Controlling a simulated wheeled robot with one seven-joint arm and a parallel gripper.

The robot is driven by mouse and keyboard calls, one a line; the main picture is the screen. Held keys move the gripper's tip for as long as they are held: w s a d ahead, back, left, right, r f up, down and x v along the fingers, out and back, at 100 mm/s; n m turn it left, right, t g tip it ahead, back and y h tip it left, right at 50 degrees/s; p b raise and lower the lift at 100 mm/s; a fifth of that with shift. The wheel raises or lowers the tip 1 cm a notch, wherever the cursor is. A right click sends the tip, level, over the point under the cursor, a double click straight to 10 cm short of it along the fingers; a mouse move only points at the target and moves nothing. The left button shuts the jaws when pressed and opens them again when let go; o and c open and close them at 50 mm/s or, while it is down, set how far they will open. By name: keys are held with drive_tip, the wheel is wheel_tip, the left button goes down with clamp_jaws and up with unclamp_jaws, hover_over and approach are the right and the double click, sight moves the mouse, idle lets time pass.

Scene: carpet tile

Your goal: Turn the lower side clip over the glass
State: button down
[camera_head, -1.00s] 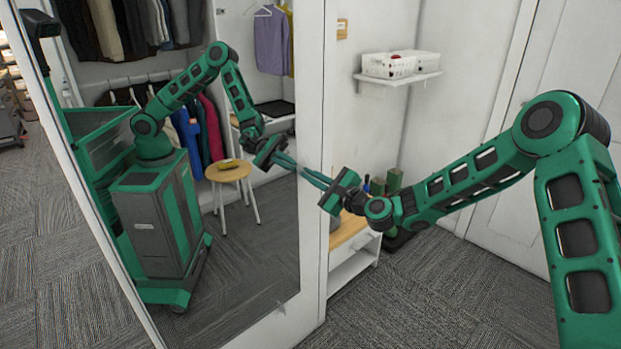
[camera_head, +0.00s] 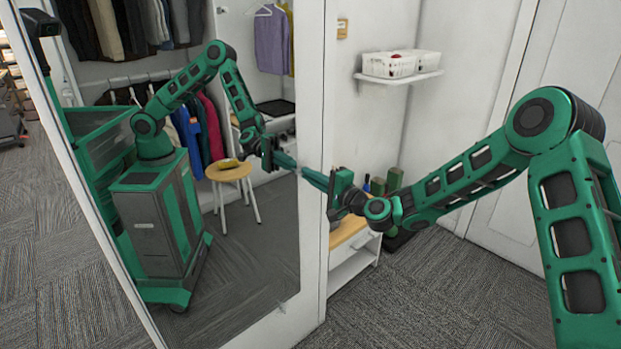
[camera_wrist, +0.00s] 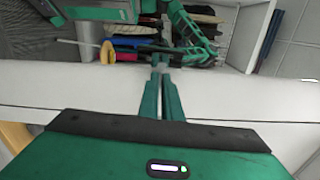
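The glass is a tall mirror pane (camera_head: 250,255) in a white frame (camera_head: 313,230), and it reflects the room and my own body. My gripper (camera_head: 308,174) is at the frame's right side, with its fingertips at the edge of the glass. In the wrist view the two green fingers (camera_wrist: 161,72) are close together with a narrow gap. A small pale piece, seemingly the lower side clip (camera_wrist: 161,62), shows between their tips, at the border of frame and glass. The fingers hide most of it, so its exact angle cannot be told.
A wooden-topped bench (camera_head: 350,232) stands behind my gripper to the right. A wall shelf (camera_head: 400,78) with white baskets is above it. Another small clip (camera_head: 281,306) sits on the bottom edge of the glass. The carpet in front is clear.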

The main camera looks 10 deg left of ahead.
drive_tip(key=shift+d+f+n, duration=0.1)
drive_tip(key=shift+f+n, duration=0.1)
drive_tip(key=shift+n, duration=0.3)
drive_tip(key=c, duration=2)
unclamp_jaws()
drive_tip(key=shift+r, duration=0.1)
drive_tip(key=v, duration=1)
drive_tip(key=shift+s+d, duration=0.15)
drive_tip(key=shift+d, duration=0.1)
